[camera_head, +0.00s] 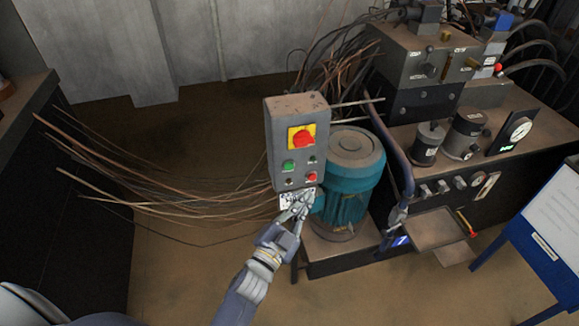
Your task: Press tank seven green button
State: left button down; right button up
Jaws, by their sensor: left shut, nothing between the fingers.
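A grey control box (284,153) stands upright near the middle of the head view. It has a green button (289,166) at its left, a large red knob on a yellow plate (302,138) above, and a small red button (311,177) at lower right. Smaller dark controls sit beside them. My left gripper (303,197) is shut and empty. Its fingertips are at the lower edge of the box, below the green button, in front of a small white label; I cannot tell whether they touch it. My right gripper is not in view.
A teal motor (350,185) stands just right of the box. Loose brown wires (165,190) spread out at the left. A machine bench with gauges (520,128) fills the right, with a blue-framed board (545,225) in front.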

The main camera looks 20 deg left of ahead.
pick_arm(q)
jog(key=w+a+b, duration=0.1)
jog(key=w+a, duration=0.4)
jog(key=w, duration=0.2)
jog(key=shift+w, duration=0.2)
dwell(1.5)
jog(key=shift+w+a, duration=0.2)
jog(key=shift+w, duration=0.1)
jog(key=shift+w+a, duration=0.3)
jog(key=shift+w, duration=0.1)
dwell(0.8)
jog(key=shift+s+d, duration=0.1)
dwell(0.3)
jog(key=shift+s+d, duration=0.4)
jog(key=shift+s, duration=0.25)
jog(key=shift+s+d+p, duration=0.25)
jog(key=shift+s+d, duration=0.45)
jog(key=shift+s, duration=0.35)
jog(key=shift+s+d+p, duration=0.25)
jog(key=shift+s+d, duration=0.45)
jog(key=shift+s, duration=0.3)
